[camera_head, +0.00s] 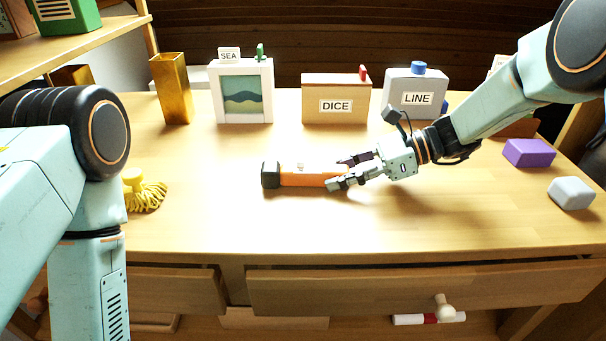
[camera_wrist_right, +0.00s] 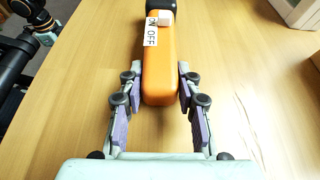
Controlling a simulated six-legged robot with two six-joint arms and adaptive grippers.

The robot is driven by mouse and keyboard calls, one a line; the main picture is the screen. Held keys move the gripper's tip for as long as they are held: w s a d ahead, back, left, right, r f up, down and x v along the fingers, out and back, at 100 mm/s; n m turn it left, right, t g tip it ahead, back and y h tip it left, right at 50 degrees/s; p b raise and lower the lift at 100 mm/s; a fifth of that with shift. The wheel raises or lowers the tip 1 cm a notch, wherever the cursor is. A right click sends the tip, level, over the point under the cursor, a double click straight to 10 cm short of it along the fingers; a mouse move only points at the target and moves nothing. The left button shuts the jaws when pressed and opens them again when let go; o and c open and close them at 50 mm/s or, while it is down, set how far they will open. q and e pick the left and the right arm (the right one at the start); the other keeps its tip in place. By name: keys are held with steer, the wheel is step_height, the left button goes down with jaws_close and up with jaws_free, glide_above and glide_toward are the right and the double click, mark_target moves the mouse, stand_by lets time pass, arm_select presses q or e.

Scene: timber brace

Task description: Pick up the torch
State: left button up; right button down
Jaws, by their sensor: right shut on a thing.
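The torch (camera_head: 310,175) is orange with a black head at its left end and lies on the wooden desk top. The wrist view shows its orange body (camera_wrist_right: 160,65), with a white switch and an ON OFF label. My right gripper (camera_head: 345,171) reaches it from the right and is shut on its rear end. In the wrist view the fingers (camera_wrist_right: 159,85) stand on both sides of the body. My left arm comes down at the left, and its gripper is out of the head view.
A white SEA box (camera_head: 243,108), a DICE box (camera_head: 335,103) and a grey LINE box (camera_head: 415,90) stand along the back. A gold vase (camera_head: 171,90) is left of them. A purple block (camera_head: 529,153) and a grey block (camera_head: 571,193) lie at right. The desk's front is clear.

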step_height(320, 180, up, 10)
steer(key=p, duration=0.4)
stand_by(0.4)
steer(key=shift+f+b, duration=1.75)
steer(key=shift+f, duration=3.25)
steer(key=c, duration=0.9)
jaws_free()
steer(key=shift+f, duration=0.1)
steer(key=shift+o, duration=0.3)
steer(key=shift+d, duration=0.1)
